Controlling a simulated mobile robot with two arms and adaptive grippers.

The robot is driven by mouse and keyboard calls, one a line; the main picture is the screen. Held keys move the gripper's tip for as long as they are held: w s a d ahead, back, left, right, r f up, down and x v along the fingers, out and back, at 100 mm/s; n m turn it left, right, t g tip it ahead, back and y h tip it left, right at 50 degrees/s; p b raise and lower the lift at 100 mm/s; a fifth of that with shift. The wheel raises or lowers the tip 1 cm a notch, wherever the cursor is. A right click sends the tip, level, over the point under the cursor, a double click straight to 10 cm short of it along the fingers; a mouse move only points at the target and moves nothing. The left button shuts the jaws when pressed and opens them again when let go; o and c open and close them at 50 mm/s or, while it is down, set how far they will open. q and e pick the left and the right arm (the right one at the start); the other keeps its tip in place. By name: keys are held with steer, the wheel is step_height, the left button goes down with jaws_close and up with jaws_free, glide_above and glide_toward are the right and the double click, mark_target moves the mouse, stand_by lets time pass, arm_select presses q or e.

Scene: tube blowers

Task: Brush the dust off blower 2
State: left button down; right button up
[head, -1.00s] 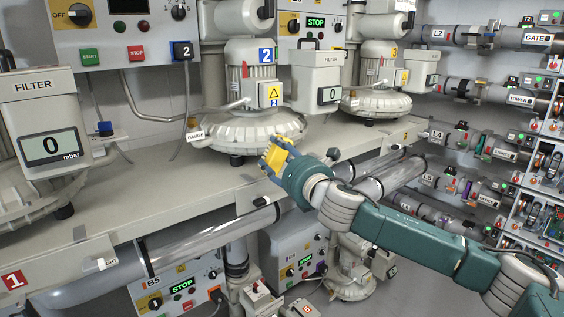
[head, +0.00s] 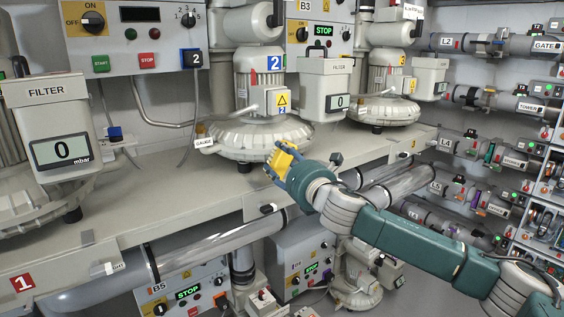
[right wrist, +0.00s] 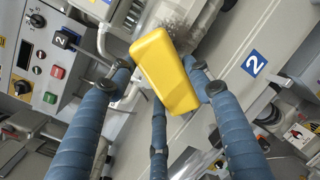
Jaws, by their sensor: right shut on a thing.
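Blower 2 (head: 262,88) stands on the grey bench in the head view, a pale motor on a round ribbed casing (head: 225,137) with a blue 2 label. My right gripper (head: 284,168) is shut on a yellow brush (head: 285,158), at the front right of the casing. In the right wrist view, the yellow brush (right wrist: 165,75) sits between the blue fingers (right wrist: 160,85), its grey bristles (right wrist: 188,38) toward the pale casing. I cannot tell whether the bristles touch it. Dust is too small to make out. My left gripper is out of view.
A filter box (head: 325,88) reading 0 stands right of blower 2, with blower 3 (head: 385,85) beyond. Another filter box (head: 50,120) is at the left. A clear pipe (head: 215,245) runs below the bench edge. The bench top (head: 150,190) has free room in front.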

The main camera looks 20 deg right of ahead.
steer(key=shift+w+a+p, duration=0.15)
steer(key=shift+w+p, duration=0.25)
steer(key=shift+w, duration=0.65)
